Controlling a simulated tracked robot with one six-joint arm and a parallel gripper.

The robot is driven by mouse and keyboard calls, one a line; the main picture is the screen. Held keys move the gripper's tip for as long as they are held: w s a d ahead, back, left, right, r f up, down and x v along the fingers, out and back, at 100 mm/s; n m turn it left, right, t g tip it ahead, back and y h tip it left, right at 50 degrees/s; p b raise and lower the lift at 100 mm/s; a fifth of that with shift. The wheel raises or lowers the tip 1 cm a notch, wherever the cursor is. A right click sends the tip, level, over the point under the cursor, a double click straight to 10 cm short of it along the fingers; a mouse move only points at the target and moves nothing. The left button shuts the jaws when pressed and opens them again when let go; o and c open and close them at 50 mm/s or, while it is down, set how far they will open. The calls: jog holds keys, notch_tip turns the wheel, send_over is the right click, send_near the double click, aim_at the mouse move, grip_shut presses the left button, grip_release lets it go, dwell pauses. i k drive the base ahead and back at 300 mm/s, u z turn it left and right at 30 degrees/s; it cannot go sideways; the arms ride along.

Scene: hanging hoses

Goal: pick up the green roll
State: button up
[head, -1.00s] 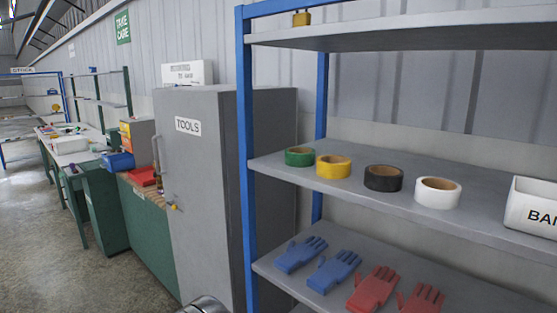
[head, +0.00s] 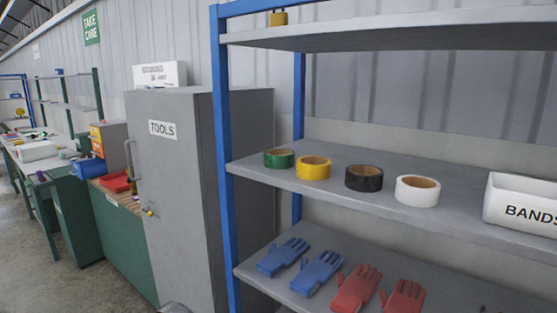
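The green roll (head: 279,158) lies flat on the middle shelf (head: 450,225) of a blue-framed rack, at the left end of a row of tape rolls. A yellow roll (head: 314,168) sits close to its right, then a black roll (head: 364,178) and a white roll (head: 417,191).
A blue upright (head: 222,170) stands just left of the green roll. Blue gloves (head: 318,272) and red gloves (head: 404,300) lie on the shelf below. A white box (head: 521,206) marked BANDS is at right. A grey TOOLS cabinet (head: 170,200) stands left.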

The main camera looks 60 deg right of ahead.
aim_at(276, 159)
jog(key=i, duration=0.9)
jog(key=u, duration=0.05)
